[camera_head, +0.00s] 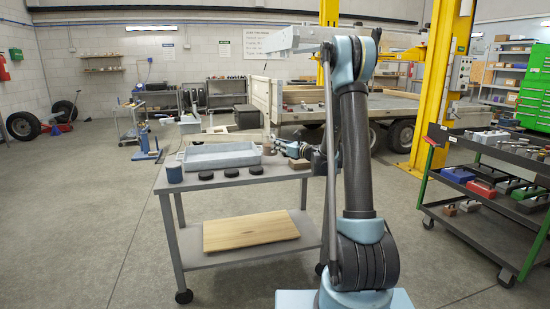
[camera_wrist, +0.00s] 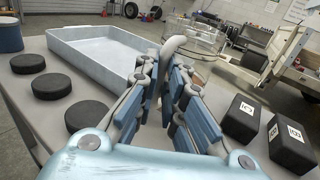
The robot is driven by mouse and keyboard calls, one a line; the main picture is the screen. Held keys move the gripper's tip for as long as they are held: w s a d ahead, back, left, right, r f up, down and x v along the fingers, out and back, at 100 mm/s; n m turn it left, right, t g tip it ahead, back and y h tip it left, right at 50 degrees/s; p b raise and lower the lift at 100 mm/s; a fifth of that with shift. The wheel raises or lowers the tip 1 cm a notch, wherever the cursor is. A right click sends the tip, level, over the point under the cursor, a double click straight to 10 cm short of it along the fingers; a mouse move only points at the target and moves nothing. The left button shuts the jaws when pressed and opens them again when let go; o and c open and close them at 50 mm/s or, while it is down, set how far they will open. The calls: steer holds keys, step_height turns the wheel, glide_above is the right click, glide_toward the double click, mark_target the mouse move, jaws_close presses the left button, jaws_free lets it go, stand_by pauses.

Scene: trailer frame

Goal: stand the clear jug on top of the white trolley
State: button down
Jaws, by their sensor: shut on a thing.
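My gripper (camera_wrist: 172,78) is shut on the pale curved handle of the clear jug (camera_wrist: 198,38). The jug is see-through and looks roughly upright, beyond my fingertips in the wrist view. In the head view my gripper (camera_head: 283,147) is over the right part of a grey wheeled worktable (camera_head: 240,185), and the jug is hard to make out there. Whether the jug touches anything below is unclear. A small pale trolley (camera_head: 127,108) stands far back on the left in the head view; I cannot tell if it is the white one.
A pale grey tray (camera_head: 220,163), a blue tin (camera_head: 174,172) and black discs (camera_head: 232,172) are on the worktable. Black blocks (camera_wrist: 240,118) lie right of my fingers. A flatbed trailer (camera_head: 258,99) and yellow lift post (camera_head: 435,80) stand behind. A tool cart (camera_head: 475,200) is at right.

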steer(key=shift+f, duration=2.4)
steer(key=c, duration=1.7)
jaws_free()
steer(key=shift+d, duration=0.1)
